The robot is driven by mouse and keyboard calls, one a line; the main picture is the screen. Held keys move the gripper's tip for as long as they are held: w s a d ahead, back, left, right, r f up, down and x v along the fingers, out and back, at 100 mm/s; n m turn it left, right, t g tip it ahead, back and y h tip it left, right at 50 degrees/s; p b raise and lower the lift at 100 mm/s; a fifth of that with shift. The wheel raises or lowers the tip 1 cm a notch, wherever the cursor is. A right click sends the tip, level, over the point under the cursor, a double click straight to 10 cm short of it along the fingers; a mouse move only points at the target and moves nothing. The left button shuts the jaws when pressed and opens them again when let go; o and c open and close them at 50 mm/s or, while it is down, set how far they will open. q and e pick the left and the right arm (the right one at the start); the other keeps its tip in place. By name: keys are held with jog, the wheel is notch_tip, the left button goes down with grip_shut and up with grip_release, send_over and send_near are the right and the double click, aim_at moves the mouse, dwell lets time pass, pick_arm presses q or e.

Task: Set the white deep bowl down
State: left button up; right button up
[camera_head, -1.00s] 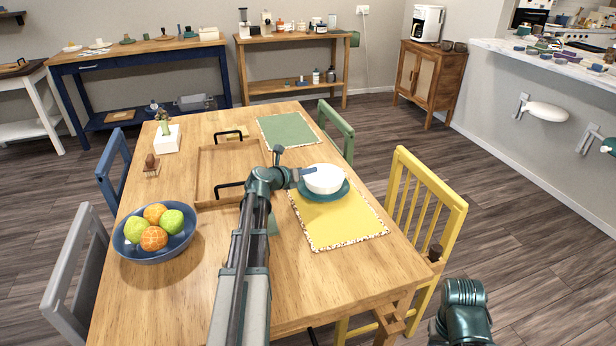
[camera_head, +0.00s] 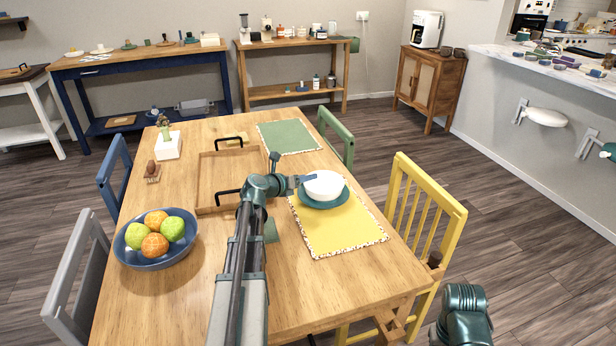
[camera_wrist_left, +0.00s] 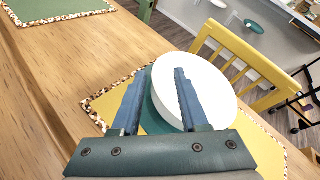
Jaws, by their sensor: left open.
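The white deep bowl (camera_head: 325,184) sits upright in the teal plate (camera_head: 337,203), on the yellow placemat (camera_head: 340,233) at the table's right side. In the left wrist view the bowl (camera_wrist_left: 215,85) fills the middle, with a strip of the plate (camera_wrist_left: 152,118) at its left. My left gripper (camera_head: 308,180) is at the bowl's left edge. In the wrist view its two blue fingers are apart; the right one overlaps the bowl and the left one lies outside it over the plate and mat. Whether a finger touches the bowl is unclear.
A wooden tray (camera_head: 205,180) with black handles lies left of my left arm. A blue bowl of fruit (camera_head: 158,262) stands at the table's left. A green placemat (camera_head: 288,137) lies farther back. A yellow chair (camera_head: 432,215) stands close by the table's right edge.

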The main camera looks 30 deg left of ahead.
pick_arm(q)
jog(key=p+v, duration=0.3)
jog(key=v, duration=0.7)
jog(key=shift+s, duration=0.15)
